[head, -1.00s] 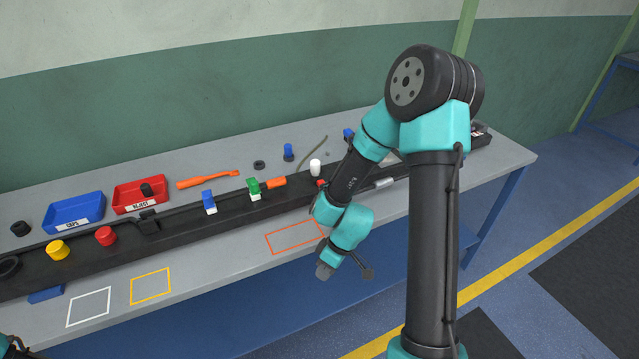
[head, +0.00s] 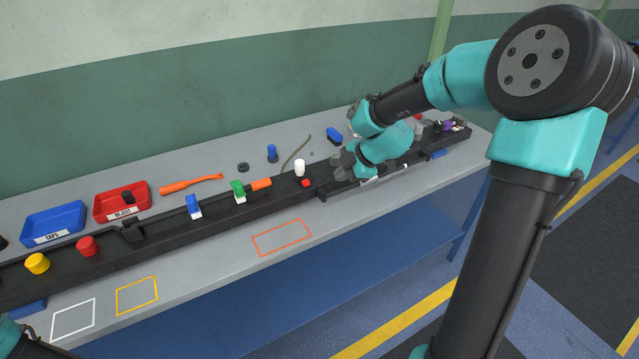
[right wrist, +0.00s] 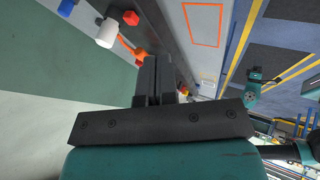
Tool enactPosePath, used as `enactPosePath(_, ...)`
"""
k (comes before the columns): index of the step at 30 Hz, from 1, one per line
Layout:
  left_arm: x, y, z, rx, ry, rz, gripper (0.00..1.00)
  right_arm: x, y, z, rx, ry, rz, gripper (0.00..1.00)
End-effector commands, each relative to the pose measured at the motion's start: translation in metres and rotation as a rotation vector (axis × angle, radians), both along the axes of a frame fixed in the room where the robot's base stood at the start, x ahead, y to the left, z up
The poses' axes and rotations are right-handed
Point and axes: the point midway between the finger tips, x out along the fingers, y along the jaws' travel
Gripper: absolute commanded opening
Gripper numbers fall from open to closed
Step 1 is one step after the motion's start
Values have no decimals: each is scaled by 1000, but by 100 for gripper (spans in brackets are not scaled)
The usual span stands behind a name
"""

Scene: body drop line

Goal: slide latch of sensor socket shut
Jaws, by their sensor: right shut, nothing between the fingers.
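My right gripper (head: 341,172) is low over the black rail (head: 270,193), right of a white cylinder (head: 300,168) and a small red hexagonal piece (head: 305,183). In the right wrist view its fingers (right wrist: 155,76) are together with nothing between them. The white cylinder (right wrist: 107,33) and red piece (right wrist: 131,18) show beyond the fingertips there. I cannot tell contact with the rail. I cannot pick out the sensor socket or its latch for sure; my right gripper and wrist hide part of the rail. My left gripper is out of view.
Along the rail stand a green piece (head: 238,189), a blue piece (head: 193,206), and red (head: 87,246) and yellow (head: 37,263) caps. Blue (head: 54,223) and red (head: 122,201) trays and an orange tool (head: 191,184) lie behind. The front strip with outlined squares is clear.

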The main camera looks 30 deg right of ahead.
Motion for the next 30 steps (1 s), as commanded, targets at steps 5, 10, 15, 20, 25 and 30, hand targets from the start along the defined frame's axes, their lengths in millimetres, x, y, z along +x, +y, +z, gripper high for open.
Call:
enactPosePath(5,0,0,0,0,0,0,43,0,1,-1,1,2,-1,0)
enactPosePath(10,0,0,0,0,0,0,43,5,4,-9,3,3,-1,0)
enactPosePath(15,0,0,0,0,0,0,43,16,12,-27,3,6,-1,0)
enactPosePath(20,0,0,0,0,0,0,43,29,20,-48,3,5,-1,0)
enactPosePath(25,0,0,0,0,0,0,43,42,29,-69,3,5,-1,0)
enactPosePath(30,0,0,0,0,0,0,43,62,34,-82,0,0,-1,0)
